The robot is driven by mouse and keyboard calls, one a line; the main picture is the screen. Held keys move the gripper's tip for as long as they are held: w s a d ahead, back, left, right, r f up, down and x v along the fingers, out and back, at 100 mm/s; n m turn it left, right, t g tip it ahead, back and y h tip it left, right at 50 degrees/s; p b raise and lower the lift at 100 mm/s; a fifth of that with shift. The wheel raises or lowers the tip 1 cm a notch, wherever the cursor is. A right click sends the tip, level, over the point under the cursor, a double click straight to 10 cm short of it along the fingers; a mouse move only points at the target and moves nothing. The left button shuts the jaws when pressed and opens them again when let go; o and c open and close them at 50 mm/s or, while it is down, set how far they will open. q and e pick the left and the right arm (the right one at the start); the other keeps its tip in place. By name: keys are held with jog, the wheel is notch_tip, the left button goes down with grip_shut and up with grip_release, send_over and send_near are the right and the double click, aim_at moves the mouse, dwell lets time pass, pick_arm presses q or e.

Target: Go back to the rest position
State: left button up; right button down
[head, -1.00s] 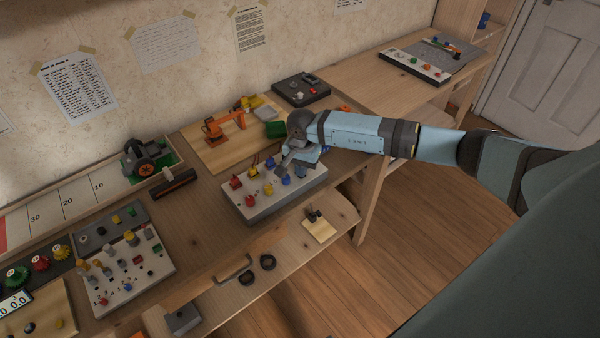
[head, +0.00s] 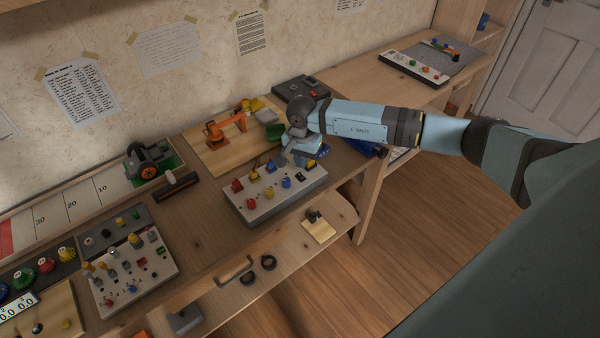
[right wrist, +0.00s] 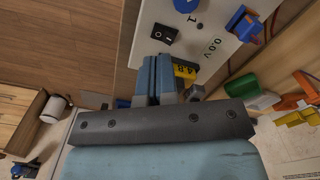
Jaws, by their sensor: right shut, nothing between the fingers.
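My right gripper (head: 287,158) is shut and empty. It hangs above the back edge of a pale board (head: 262,208) with red, yellow and blue plugs. A black rocker switch (right wrist: 165,34) and a blue plug (right wrist: 245,23) show on the board there. I cannot tell from these views whether the fingers touch anything. My left gripper is in neither view.
An orange crane model (head: 226,126) on a wooden base stands behind the board. A dark box (head: 301,88) stands at the back. Another board of plugs (head: 130,272) is at the left.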

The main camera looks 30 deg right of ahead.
jog(key=shift+r+p, duration=0.3)
jog(key=shift+r, duration=0.55)
